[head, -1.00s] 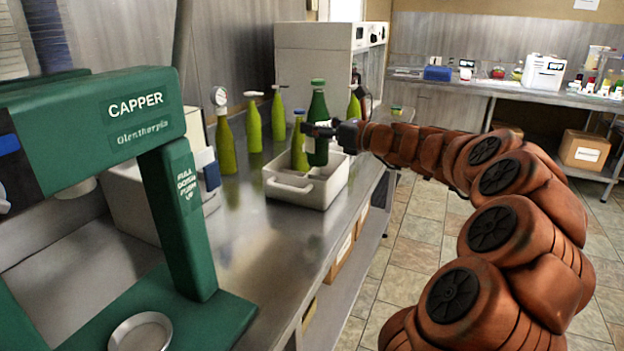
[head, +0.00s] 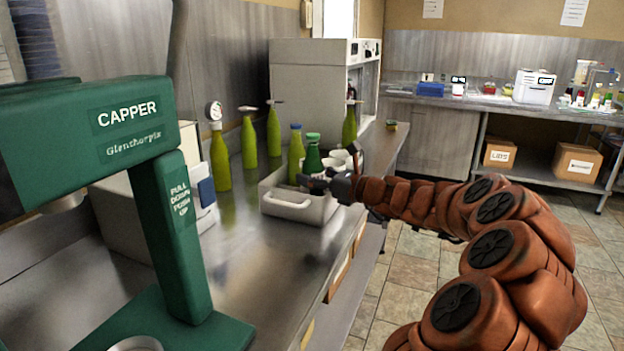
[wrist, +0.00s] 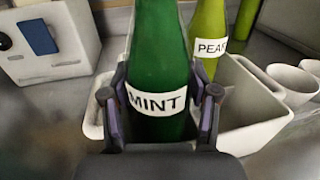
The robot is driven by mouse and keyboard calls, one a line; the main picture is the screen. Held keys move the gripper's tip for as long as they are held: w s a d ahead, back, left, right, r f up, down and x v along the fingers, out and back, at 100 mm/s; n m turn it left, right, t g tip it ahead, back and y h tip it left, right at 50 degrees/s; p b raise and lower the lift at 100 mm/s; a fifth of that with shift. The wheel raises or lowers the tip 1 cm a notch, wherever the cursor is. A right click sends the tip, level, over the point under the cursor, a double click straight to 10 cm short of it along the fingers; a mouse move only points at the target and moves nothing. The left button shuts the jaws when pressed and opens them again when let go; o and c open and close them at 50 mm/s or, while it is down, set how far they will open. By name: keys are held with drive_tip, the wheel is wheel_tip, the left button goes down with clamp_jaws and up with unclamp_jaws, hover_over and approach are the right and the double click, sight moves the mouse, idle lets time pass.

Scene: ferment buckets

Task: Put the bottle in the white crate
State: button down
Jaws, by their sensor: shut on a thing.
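A dark green bottle with a green cap (head: 313,157) stands upright, its lower part down inside the white crate (head: 290,205) on the steel counter. In the wrist view its label reads MINT, and my gripper (wrist: 160,105) is shut on the bottle (wrist: 160,50), one finger on each side. In the head view my gripper (head: 322,183) reaches over the crate's right side at the bottle. The crate's walls (wrist: 245,115) show on both sides of the bottle in the wrist view. The bottle's base is hidden, so I cannot tell if it touches the crate floor.
A lighter green bottle with a blue cap (head: 296,150), labelled PEAR or similar (wrist: 207,40), stands close behind. Several other green bottles (head: 221,158) line the counter. White cups (head: 338,158) stand behind the crate. A green capper (head: 180,220) fills the left.

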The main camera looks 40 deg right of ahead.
drive_tip(key=shift+f, duration=0.2)
drive_tip(key=shift+c, duration=1.4)
unclamp_jaws()
drive_tip(key=shift+s+r, duration=0.15)
drive_tip(key=v, duration=1.2)
drive_tip(key=shift+p, duration=0.4)
